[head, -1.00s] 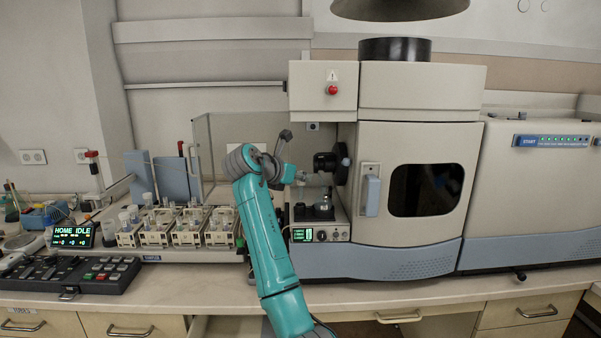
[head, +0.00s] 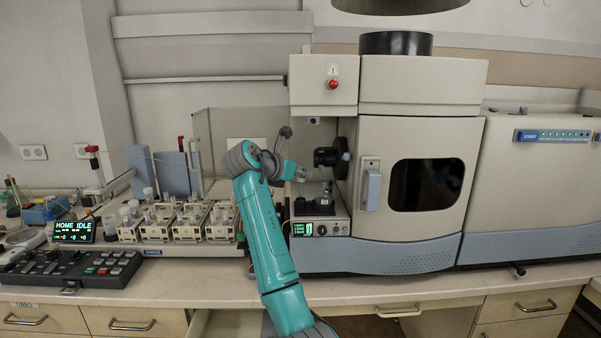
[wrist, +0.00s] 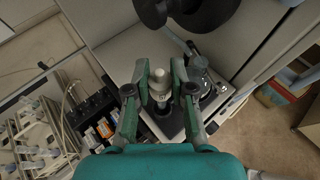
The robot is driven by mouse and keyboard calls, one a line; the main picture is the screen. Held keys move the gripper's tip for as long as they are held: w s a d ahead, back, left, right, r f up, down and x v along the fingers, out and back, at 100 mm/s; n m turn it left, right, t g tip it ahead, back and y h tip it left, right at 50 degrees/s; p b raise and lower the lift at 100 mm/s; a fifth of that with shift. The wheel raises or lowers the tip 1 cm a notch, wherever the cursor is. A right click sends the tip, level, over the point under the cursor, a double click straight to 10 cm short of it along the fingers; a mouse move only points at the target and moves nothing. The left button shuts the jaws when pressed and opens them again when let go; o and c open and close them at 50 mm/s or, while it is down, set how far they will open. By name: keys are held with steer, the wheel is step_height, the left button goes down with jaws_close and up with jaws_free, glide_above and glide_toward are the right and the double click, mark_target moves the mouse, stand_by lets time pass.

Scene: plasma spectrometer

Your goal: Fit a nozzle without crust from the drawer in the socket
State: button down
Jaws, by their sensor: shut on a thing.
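My gripper (wrist: 161,84) is shut on a small pale nozzle (wrist: 160,90), seen from above between the two teal fingers in the wrist view. I cannot tell from here whether it carries crust. In the head view my gripper (head: 296,174) is at the open bay of the spectrometer, left of the black round fitting (head: 327,157). A dark block (wrist: 166,124) lies below the nozzle in the wrist view; I cannot tell whether the nozzle touches it. The socket cannot be made out clearly. The drawer (head: 222,324) below the bench is partly hidden by my arm.
The small unit with a green display (head: 303,229) stands in the bay. A glass vessel (wrist: 197,68) is close right of the fingers. Racks of vials (head: 187,226) stand left of my arm, and a control panel (head: 70,271) lies at the front left.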

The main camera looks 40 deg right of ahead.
mark_target(300, 185)
steer(key=shift+f, duration=1.9)
steer(key=c, duration=0.9)
jaws_free()
steer(key=v, duration=1.2)
